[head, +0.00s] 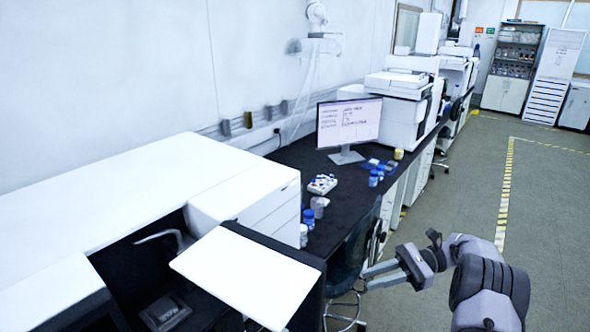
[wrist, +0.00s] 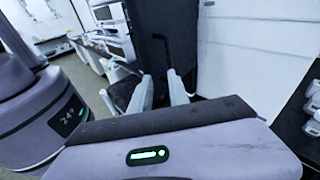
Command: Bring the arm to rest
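My arm (head: 487,285) reaches in from the lower right of the head view, bent at the elbow over the floor side of the bench. My gripper (head: 368,277) points left toward the dark chair by the bench. Its two grey fingers are apart with nothing seen between them. In the wrist view my gripper (wrist: 160,82) also shows with a gap between the fingers. A black upright panel stands behind it there. I cannot tell how near the fingertips are to the chair or bench edge.
The black bench (head: 290,160) holds a monitor (head: 348,122), a vial rack (head: 322,184), several blue-capped bottles and white instruments. A white panel (head: 245,275) juts out at the front. A dark chair (head: 347,262) stands by the bench. The grey floor (head: 550,210) at right is clear.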

